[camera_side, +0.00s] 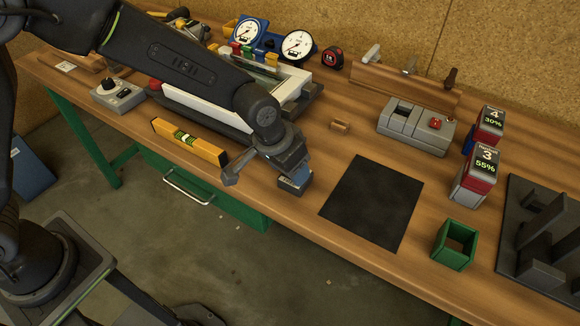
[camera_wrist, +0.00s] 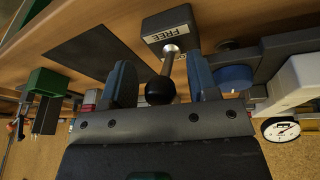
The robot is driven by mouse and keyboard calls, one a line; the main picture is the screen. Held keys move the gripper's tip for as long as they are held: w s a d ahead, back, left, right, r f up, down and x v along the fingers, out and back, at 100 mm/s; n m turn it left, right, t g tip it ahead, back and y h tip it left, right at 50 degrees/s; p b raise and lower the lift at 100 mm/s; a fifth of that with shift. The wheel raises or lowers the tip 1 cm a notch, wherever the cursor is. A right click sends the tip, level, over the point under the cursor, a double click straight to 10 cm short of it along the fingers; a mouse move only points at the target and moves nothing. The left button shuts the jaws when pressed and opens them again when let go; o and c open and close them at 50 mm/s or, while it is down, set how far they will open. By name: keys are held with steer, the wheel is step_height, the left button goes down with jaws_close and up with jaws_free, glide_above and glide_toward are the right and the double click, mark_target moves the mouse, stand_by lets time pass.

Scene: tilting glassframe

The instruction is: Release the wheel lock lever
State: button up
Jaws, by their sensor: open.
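The wheel lock lever (camera_wrist: 167,62) is a metal rod with a black ball knob (camera_wrist: 160,91). It rises from a small grey block (camera_wrist: 164,25) with a white label reading FREE, upside down in the wrist view. In the side view the block (camera_side: 293,183) sits near the bench's front edge, under my gripper (camera_side: 290,170). In the wrist view my gripper (camera_wrist: 162,82) is open, its two blue fingers on either side of the lever. A gap shows between each finger and the knob. In the side view my gripper hides the lever.
A yellow spirit level (camera_side: 189,142) lies left of my gripper. Behind it is a white-edged frame (camera_side: 208,112). A dark mat (camera_side: 373,202) lies to the right, then a green open box (camera_side: 454,244) and labelled blocks (camera_side: 474,177). The wood between block and mat is clear.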

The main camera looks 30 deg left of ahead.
steer(key=v, duration=1.3)
